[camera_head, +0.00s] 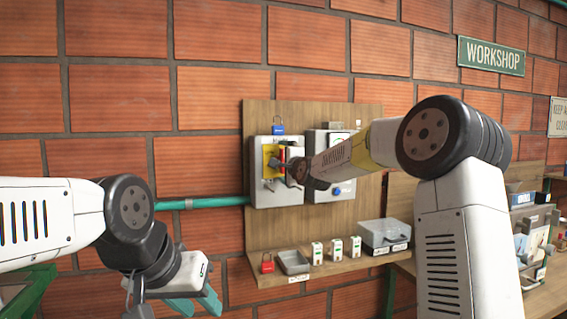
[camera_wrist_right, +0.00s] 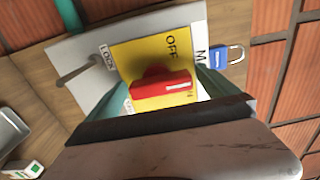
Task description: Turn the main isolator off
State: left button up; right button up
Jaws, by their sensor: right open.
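The main isolator is a grey box (camera_head: 291,193) on a wooden wall board, with a yellow plate (camera_head: 269,161) and a red handle (camera_head: 282,159). In the right wrist view the red handle (camera_wrist_right: 162,88) lies across the yellow plate (camera_wrist_right: 145,55), below the printed "OFF". Lettering below the handle is partly hidden. My right gripper (camera_wrist_right: 165,92) is open, its teal fingers on either side of the handle; contact cannot be told. My left gripper (camera_head: 197,303) hangs low at the left with its teal fingers apart, empty and away from the board.
A blue padlock (camera_head: 278,130) hangs at the box's top, also in the wrist view (camera_wrist_right: 219,57). A grey lever (camera_wrist_right: 82,71) is beside the plate. A second panel (camera_head: 341,191) stands right of the isolator.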

jog(key=c, duration=1.4)
jog(key=shift+o, duration=0.2)
jog(key=shift+n, duration=0.3)
jog(key=n, duration=0.3)
jog(key=shift+a+n, duration=0.1)
jog(key=shift+n, duration=0.2)
jog(key=n, duration=0.4)
jog(key=shift+a+f+n, duration=0.1)
jog(key=shift+n, duration=0.2)
jog(key=n, duration=0.9)
jog(key=shift+f, duration=0.15)
